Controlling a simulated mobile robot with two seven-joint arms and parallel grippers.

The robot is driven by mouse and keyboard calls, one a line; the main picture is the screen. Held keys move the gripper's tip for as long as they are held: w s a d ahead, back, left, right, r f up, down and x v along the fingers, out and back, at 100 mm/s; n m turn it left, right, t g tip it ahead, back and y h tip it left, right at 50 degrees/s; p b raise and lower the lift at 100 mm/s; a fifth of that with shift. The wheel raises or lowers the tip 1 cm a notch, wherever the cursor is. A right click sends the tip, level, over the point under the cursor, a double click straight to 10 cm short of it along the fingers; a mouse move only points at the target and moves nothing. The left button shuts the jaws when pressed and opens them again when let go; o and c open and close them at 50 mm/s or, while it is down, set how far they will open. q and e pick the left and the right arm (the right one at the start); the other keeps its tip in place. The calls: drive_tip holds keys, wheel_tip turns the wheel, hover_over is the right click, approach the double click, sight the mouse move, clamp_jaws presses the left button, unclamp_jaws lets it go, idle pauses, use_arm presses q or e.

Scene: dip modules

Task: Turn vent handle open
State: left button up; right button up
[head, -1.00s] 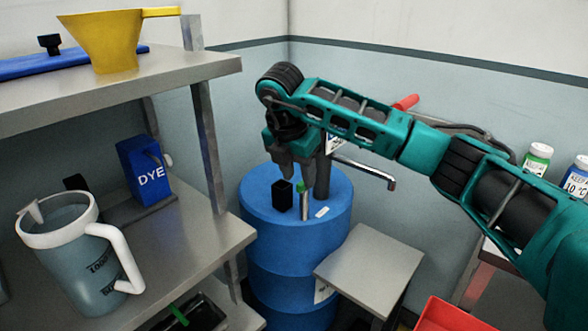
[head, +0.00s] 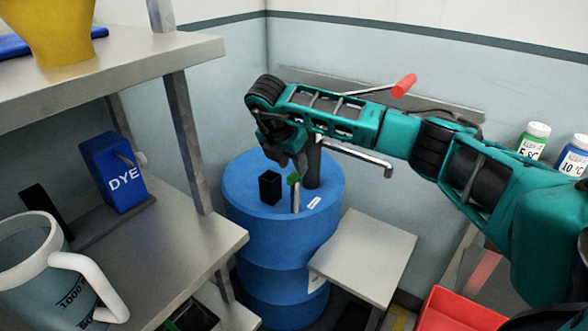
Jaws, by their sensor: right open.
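The blue drum (head: 245,205) stands on the floor in the middle of the head view. On its top is a short metal vent stem with a small green handle (head: 293,180). My right gripper (head: 291,167) points down just above the green handle, open and holding nothing. The fingers partly cover the area around the handle, and I cannot tell whether they touch it. My left gripper is not in view.
A pump with a spout (head: 360,158) and red-ended lever (head: 404,85) stands behind. A shelf (head: 160,255) holds a jug (head: 45,275) and dye box (head: 115,172). A grey stand (head: 365,255) is at right.

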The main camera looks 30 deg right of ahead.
sight(295, 172)
drive_tip(key=shift+x, duration=1.6)
drive_tip(key=shift+w, duration=0.1)
clamp_jaws()
